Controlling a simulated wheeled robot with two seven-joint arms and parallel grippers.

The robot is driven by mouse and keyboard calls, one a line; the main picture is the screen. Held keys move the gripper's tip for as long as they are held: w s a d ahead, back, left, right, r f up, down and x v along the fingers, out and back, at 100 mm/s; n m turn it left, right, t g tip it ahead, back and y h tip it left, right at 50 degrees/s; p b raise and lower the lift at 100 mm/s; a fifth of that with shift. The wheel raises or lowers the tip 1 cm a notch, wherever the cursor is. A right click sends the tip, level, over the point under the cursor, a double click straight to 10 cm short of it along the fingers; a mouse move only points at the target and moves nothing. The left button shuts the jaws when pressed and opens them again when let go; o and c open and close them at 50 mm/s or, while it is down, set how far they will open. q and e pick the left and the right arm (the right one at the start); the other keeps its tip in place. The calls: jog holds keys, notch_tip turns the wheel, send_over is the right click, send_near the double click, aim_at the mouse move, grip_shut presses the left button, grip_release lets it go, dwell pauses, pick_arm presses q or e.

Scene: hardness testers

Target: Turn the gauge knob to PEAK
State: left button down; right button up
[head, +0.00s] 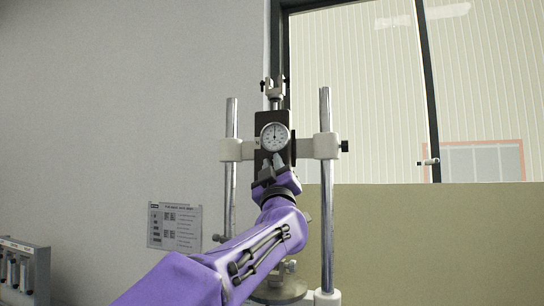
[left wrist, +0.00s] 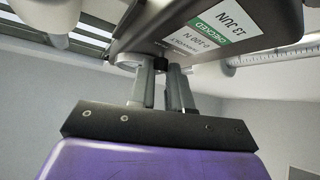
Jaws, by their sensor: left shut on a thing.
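The gauge (head: 274,136) is a dark block with a round white dial, clamped between two upright metal posts. My left gripper (head: 278,158) reaches up to its lower part from below. In the left wrist view the gauge body (left wrist: 150,30) carries a label with green "CHECKED" print. The left gripper (left wrist: 163,72) is shut there on a small dark knob (left wrist: 160,63) at the gauge's edge. The fingers cover most of the knob, and its pointer or PEAK marking cannot be read. The gripper hides the knob in the head view. My right gripper is not in view.
The left post (head: 231,120) and right post (head: 326,110) flank the gauge closely, with white clamps (head: 326,146) on them. A printed sheet (head: 175,226) hangs on the wall at left. A rack (head: 24,268) stands at lower left. A window is behind at right.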

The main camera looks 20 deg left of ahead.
pick_arm(q)
jog(key=shift+d+r+n+g+y+p, duration=0.1)
jog(key=shift+n+g+y+p, duration=0.75)
jog(key=shift+n, duration=0.65)
jog(key=shift+y, duration=0.25)
jog(key=c, duration=1.3)
grip_release()
jog(key=shift+c, duration=0.2)
jog(key=b+v, duration=0.9)
jog(key=v, duration=0.1)
jog(key=shift+f+b, duration=0.2)
jog(key=shift+b, duration=0.1)
